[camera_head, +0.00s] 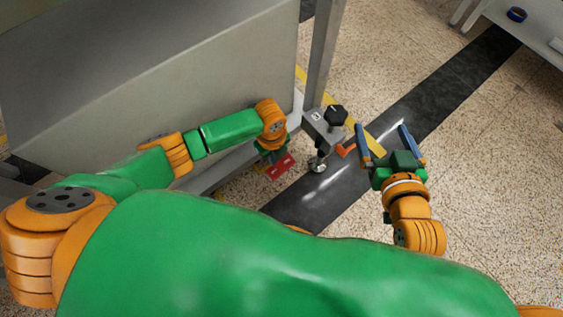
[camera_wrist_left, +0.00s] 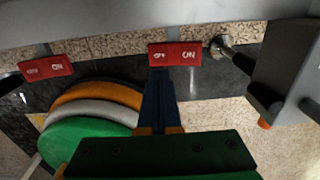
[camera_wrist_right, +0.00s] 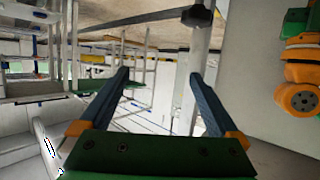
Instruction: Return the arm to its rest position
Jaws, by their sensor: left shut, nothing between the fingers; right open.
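My left arm reaches across beside the large grey panel in the head view, and its wrist bends down. The left gripper is mostly hidden there; in the left wrist view its blue fingers (camera_wrist_left: 158,100) are together with nothing between them. They point toward a red tag (camera_wrist_left: 175,54) with white marks, which also shows in the head view (camera_head: 281,167); I cannot tell whether they touch it. My right gripper (camera_head: 387,142) is open and empty, right of the clamp, above the floor. In the right wrist view (camera_wrist_right: 162,95) its two blue fingers stand wide apart.
A grey clamp (camera_head: 322,131) with a black knob (camera_head: 336,115) sits at the panel's corner, between my grippers. A grey post (camera_head: 323,50) rises behind it. A second red tag (camera_wrist_left: 45,68) shows at left. Open speckled floor (camera_head: 480,190) lies right; a table (camera_head: 525,22) stands far right.

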